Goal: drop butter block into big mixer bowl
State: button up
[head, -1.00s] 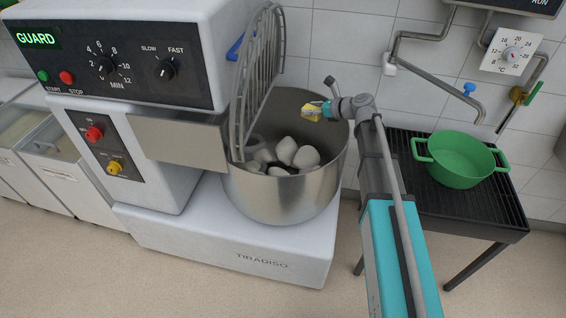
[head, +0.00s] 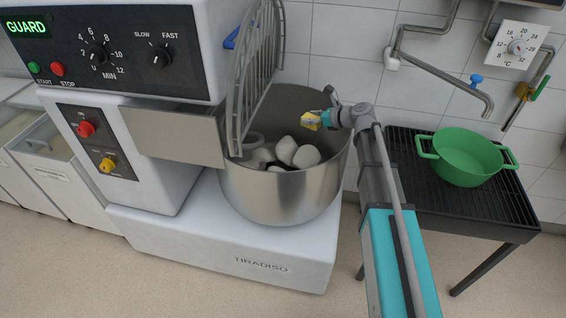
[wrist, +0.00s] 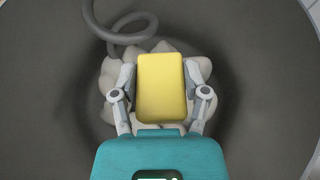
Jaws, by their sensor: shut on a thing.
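The yellow butter block (head: 310,121) is held in my gripper (head: 322,119) above the right inner side of the big mixer bowl (head: 281,203). In the wrist view the butter block (wrist: 162,88) sits between the two fingers of my gripper (wrist: 161,90), which are shut on its sides. Below it in the wrist view are pale dough lumps (wrist: 195,70) and the grey spiral hook (wrist: 118,30) inside the bowl. The steel bowl is open at the top on its right side. The lumps (head: 306,156) lie at its bottom.
A raised wire guard (head: 256,80) stands over the bowl's left side. A green pot (head: 466,158) stands on a black rack at the right. A bent tap pipe (head: 440,75) is on the tiled wall behind.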

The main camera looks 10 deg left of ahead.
jog(key=o, duration=1.3)
jog(key=shift+c, duration=0.2)
jog(key=shift+r, duration=0.15)
